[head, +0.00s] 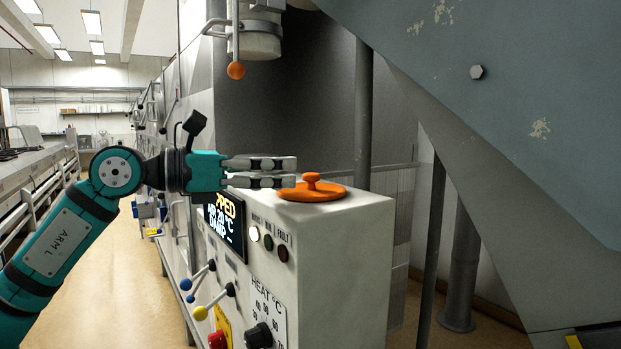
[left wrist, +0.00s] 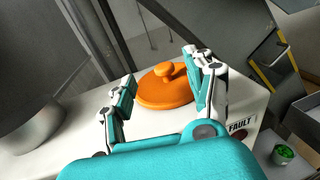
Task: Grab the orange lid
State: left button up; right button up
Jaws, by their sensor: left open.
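The orange lid (head: 325,193) is a round disc with a knob on top. It lies flat on the top of the white control cabinet (head: 350,235). My left gripper (head: 296,172) comes in from the left, level with the knob, with its fingertips at the lid's left side in the head view. In the left wrist view the lid (left wrist: 165,91) shows ahead between the two open fingers (left wrist: 160,75), which hold nothing. I cannot tell from these views whether a finger touches the lid. My right gripper is not in view.
The cabinet front carries a display (head: 225,222), lamps, levers and knobs below my left gripper. A lever with an orange ball (head: 236,70) hangs above. Grey pipes (head: 363,115) stand behind the lid, and a large sloping grey panel (head: 520,90) fills the upper right.

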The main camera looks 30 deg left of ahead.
aim_at(303, 175)
pick_arm(q)
jog(key=p+x, duration=0.3)
jog(key=x, duration=0.1)
jog(key=shift+s+f, duration=0.1)
jog(key=shift+f, duration=0.05)
jog(key=shift+w+d+f, duration=0.2)
jog(key=shift+w+d, duration=0.1)
jog(key=shift+s+f, duration=0.1)
jog(key=c, duration=0.8)
jog(key=shift+c, duration=0.3)
jog(key=shift+a, duration=0.1)
